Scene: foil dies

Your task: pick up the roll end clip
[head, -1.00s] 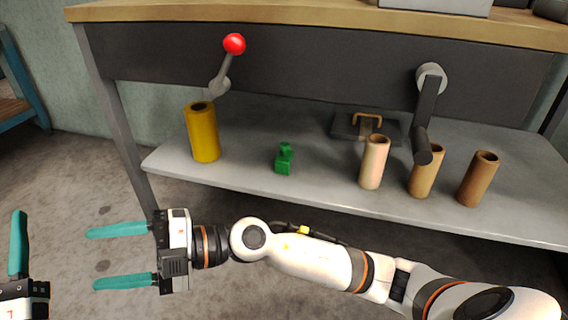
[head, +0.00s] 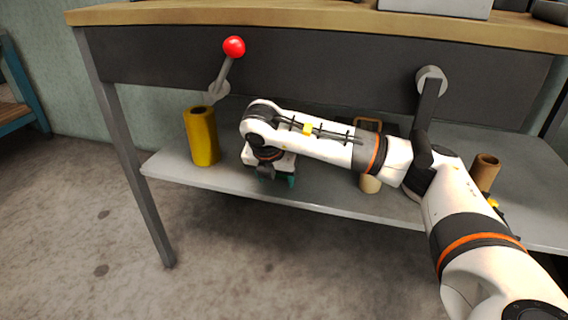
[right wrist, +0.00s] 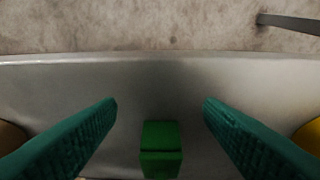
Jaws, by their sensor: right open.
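The roll end clip, a small green block (right wrist: 160,150), lies on the grey shelf in the right wrist view. It is between the two teal fingers of my right gripper (right wrist: 160,104), with a gap on each side. In the head view my right gripper (head: 277,180) points down over the shelf near its front edge, and the hand and arm hide the clip there. The right gripper is open and empty. My left gripper is not in view.
A yellow roll (head: 202,137) stands left of my right gripper. Brown tubes stand to the right, one clear (head: 485,172), others mostly behind my arm. A red-knobbed lever (head: 234,47) rises above the grey shelf (head: 325,200). A wooden worktop (head: 300,17) overhangs it.

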